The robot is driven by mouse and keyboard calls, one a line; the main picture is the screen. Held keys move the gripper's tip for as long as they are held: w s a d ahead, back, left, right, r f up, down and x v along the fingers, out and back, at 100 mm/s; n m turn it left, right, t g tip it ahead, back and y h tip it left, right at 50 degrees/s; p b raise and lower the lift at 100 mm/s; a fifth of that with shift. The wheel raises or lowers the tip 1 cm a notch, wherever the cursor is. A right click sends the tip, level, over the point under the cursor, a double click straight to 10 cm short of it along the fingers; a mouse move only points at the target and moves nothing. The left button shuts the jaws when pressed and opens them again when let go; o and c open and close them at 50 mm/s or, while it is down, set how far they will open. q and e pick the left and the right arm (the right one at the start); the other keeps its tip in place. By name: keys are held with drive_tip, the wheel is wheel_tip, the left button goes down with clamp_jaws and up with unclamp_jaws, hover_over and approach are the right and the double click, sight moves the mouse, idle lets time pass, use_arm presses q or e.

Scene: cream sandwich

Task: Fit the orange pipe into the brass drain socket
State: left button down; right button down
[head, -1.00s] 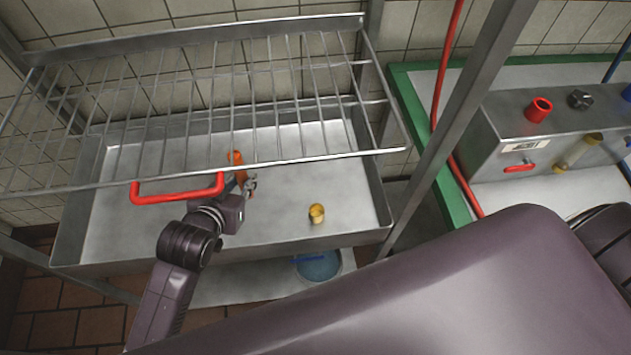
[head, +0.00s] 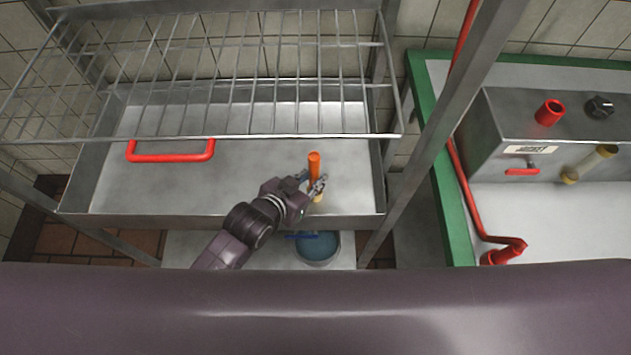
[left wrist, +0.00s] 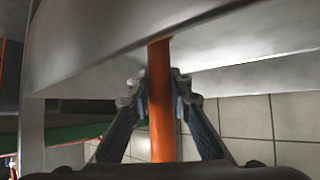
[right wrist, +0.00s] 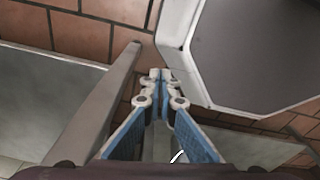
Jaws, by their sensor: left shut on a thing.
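The orange pipe (head: 314,164) stands roughly upright in the sink tray (head: 240,180). My left gripper (head: 318,184) is shut on it, with a finger on each side of the pipe. The left wrist view shows the pipe (left wrist: 161,100) between the two fingers (left wrist: 160,95). The brass drain socket (head: 318,198) shows only as a small yellowish piece just below the gripper and pipe. Whether the pipe's lower end is inside or above the socket is hidden. My right gripper (right wrist: 160,76) is shut and empty in the right wrist view, away from the tray.
A steel post (head: 425,145) stands to the right. Beyond it is a green-edged bench with a metal box (head: 520,125). A blue bucket (head: 318,250) stands below the tray.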

use_arm(q)
drive_tip(key=shift+f, duration=1.2)
use_arm(e)
drive_tip(key=shift+s+d+f, duration=0.1)
drive_tip(key=shift+s+d, duration=0.55)
drive_tip(key=shift+s, duration=0.2)
use_arm(q)
drive_tip(key=shift+f, duration=0.1)
drive_tip(key=c, duration=1.8)
unclamp_jaws()
drive_tip(key=shift+o, duration=0.2)
use_arm(e)
drive_tip(key=shift+w, duration=0.2)
use_arm(q)
drive_tip(key=v, duration=1.2)
use_arm(e)
drive_tip(key=shift+a, duration=0.2)
